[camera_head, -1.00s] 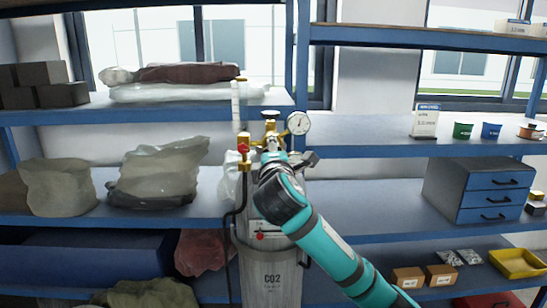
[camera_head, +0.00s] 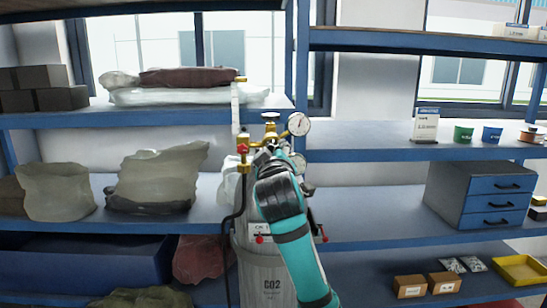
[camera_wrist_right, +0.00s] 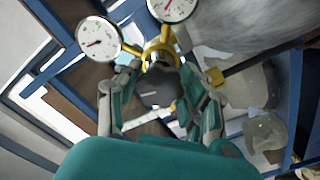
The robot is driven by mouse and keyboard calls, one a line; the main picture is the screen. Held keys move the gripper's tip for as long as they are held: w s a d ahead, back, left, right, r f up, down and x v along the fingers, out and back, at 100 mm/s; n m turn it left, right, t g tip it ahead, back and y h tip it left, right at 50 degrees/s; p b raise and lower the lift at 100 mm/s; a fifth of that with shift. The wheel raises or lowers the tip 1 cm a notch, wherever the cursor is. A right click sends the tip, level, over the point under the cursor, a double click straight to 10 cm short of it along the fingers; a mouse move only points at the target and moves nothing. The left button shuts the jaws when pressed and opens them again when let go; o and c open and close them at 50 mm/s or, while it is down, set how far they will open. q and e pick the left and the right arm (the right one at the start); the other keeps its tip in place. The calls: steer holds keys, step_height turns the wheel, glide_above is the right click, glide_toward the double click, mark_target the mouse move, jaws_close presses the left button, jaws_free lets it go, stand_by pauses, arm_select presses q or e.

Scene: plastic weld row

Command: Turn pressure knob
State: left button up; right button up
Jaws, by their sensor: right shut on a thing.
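The CO2 cylinder (camera_head: 268,278) stands upright in front of the shelves, with a brass regulator (camera_head: 271,133) on top. A round white gauge (camera_head: 299,124) sits at the regulator's upper right; it also shows in the right wrist view (camera_wrist_right: 98,39). A second gauge (camera_wrist_right: 172,6) is cut by that view's top edge. The dark pressure knob (camera_wrist_right: 155,88) lies between the fingers of my right gripper (camera_wrist_right: 158,97), which is shut on it. In the head view my right gripper (camera_head: 264,154) covers the knob. My left gripper is out of view.
Blue shelves (camera_head: 375,153) stand behind and on both sides of the cylinder. Bags (camera_head: 158,175) lie on the left shelf. A drawer cabinet (camera_head: 490,198) stands on the right shelf. A black hose (camera_head: 228,240) hangs at the cylinder's left.

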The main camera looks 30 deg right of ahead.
steer(key=m, duration=0.2)
steer(key=m+b, duration=0.1)
steer(key=m, duration=0.2)
steer(key=shift+a+f+m, duration=0.1)
steer(key=shift+f+m, duration=0.1)
steer(key=shift+m, duration=0.1)
steer(key=shift+w+m, duration=0.1)
steer(key=shift+m, duration=2.1)
steer(key=o, duration=1.2)
steer(key=shift+r, duration=0.1)
steer(key=v, duration=1.2)
